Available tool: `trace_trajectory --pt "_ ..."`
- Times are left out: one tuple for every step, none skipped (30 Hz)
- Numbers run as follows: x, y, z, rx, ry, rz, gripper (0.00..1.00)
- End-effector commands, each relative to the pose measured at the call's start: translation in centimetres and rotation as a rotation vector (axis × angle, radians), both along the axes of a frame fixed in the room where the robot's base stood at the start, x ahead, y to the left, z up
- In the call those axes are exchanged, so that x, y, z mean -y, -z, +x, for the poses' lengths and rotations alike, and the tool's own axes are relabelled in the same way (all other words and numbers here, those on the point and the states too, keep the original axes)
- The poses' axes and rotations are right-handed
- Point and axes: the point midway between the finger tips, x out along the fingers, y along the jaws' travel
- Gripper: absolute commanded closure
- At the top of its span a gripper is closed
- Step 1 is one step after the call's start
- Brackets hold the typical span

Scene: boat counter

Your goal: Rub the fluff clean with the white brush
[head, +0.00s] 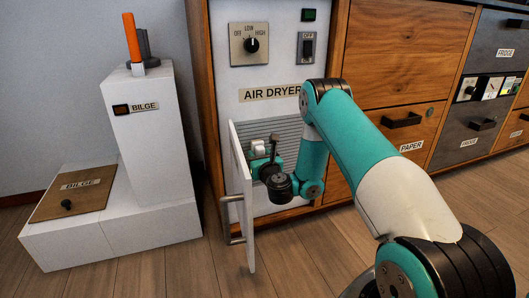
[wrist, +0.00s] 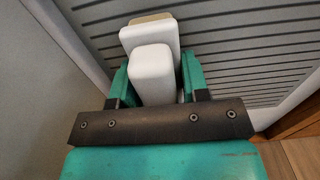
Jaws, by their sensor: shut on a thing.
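My gripper (head: 264,163) is at the slatted grey grille (head: 285,130) of the air dryer, behind the open white door. In the wrist view my gripper (wrist: 153,80) has its green fingers on either side of the white brush (wrist: 152,75), shut on it. The brush is a white block with a second white part and a tan edge beyond it, close to the grille. The brush also shows small in the head view (head: 259,148). I cannot make out any fluff; the brush and gripper cover part of the grille. I cannot tell whether the brush touches the slats.
The open white door (head: 241,195) stands out on the left of the grille, close to my gripper. The white bilge unit (head: 150,150) with an orange handle (head: 131,38) is farther left. Wooden drawers (head: 400,55) are on the right. The floor in front is clear.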

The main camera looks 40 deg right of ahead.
Motion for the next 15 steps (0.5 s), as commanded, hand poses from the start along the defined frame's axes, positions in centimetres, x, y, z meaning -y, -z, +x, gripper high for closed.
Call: trace_trajectory --pt "-0.56 -0.47 0.24 0.001 -0.005 -0.001 0.84" --pt "-0.74 -0.42 0.31 0.001 -0.004 -0.001 0.84" --pt "-0.94 -0.37 0.39 0.002 -0.004 -0.002 0.84" --pt "-1.05 -0.33 0.44 0.003 -0.004 -0.002 0.84" --pt "-1.1 -0.29 0.48 0.004 -0.004 -0.002 0.84" --pt "-1.13 -0.23 0.49 0.004 -0.004 -0.002 0.84" --pt "-1.12 -0.2 0.5 0.005 -0.004 -0.002 0.84" --pt "-1.13 -0.19 0.52 0.005 -0.004 -0.001 0.84" --pt "-1.15 -0.19 0.52 0.005 -0.005 -0.001 0.84" --pt "-1.16 -0.2 0.53 0.005 -0.005 -0.001 0.84" --pt "-1.17 -0.2 0.54 0.006 -0.006 -0.002 0.84" --pt "-1.18 -0.17 0.54 0.006 -0.006 -0.002 0.84" --pt "-1.19 -0.11 0.52 0.006 -0.006 -0.002 0.84" --pt "-1.2 -0.03 0.49 0.006 -0.006 -0.002 0.84" --pt "-1.21 0.08 0.42 0.006 -0.006 -0.002 0.84"
